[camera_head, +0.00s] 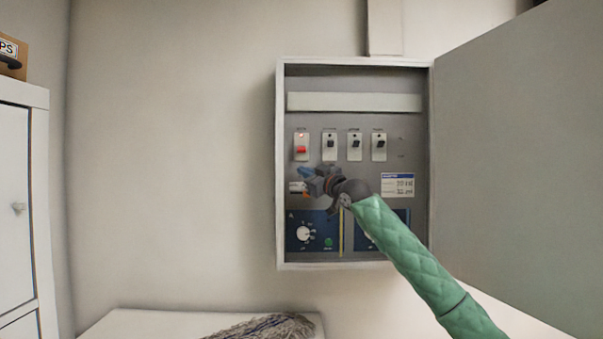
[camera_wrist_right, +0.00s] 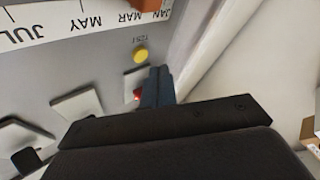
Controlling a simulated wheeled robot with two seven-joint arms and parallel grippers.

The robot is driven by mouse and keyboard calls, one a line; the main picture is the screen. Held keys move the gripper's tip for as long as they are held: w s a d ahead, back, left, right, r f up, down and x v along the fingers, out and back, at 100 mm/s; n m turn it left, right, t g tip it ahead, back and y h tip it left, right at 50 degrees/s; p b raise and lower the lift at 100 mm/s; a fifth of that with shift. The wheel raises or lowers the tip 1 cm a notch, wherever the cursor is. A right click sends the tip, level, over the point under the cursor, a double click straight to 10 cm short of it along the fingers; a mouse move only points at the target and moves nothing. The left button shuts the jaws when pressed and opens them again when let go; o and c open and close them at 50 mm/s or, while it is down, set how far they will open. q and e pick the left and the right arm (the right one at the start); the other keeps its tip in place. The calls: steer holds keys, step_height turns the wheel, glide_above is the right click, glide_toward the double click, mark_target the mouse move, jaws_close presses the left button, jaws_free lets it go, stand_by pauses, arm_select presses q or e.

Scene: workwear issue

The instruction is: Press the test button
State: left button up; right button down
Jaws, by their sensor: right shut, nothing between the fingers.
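The yellow test button (camera_wrist_right: 140,55) shows in the right wrist view, with an upside-down "TEST" label beside it. It sits on the grey panel between a month strip (camera_wrist_right: 85,18) and a row of switches. In the head view I cannot make it out; my right gripper is in front of that area. My right gripper (camera_head: 306,172) is shut and empty in front of the panel, below the red switch (camera_head: 301,149). In the wrist view its blue fingertips (camera_wrist_right: 157,75) appear just beside the button; I cannot tell whether they touch anything. My left gripper is not in view.
The panel is inside an open wall cabinet (camera_head: 281,235). Its door (camera_head: 520,150) stands open at the right. Several black switches, a blue dial plate (camera_head: 318,218) and a label (camera_head: 397,185) surround the gripper. A mop-like bundle (camera_head: 265,328) lies on a white surface below.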

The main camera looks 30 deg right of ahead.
steer(key=shift+s+a+b, duration=0.4)
steer(key=shift+s+a, duration=0.15)
steer(key=shift+s, duration=0.4)
steer(key=shift+s+a+b, duration=0.4)
steer(key=shift+s+a, duration=0.15)
steer(key=shift+s, duration=0.35)
